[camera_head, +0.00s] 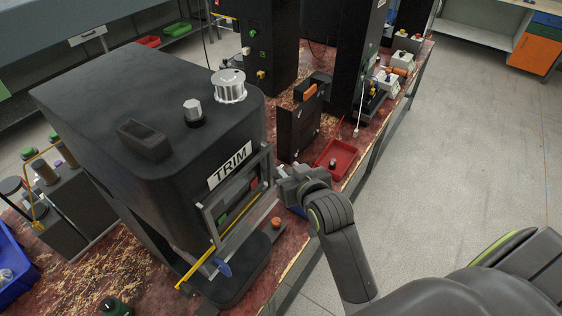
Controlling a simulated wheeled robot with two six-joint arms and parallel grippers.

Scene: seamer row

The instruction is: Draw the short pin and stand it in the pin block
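My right gripper (285,188) reaches in from the lower right, close to the front frame of the black machine (160,130) labelled TRIM. Its fingertips are small and seen from behind, so I cannot tell whether they are open or touching the frame. A blue part (297,209) shows just below the gripper. I cannot make out the short pin or the pin block for certain. My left gripper is out of view.
A yellow bar (215,250) and a blue knob (222,267) are at the machine's front. A red tray (337,158) holds a small part beyond my gripper. The floor to the right is clear.

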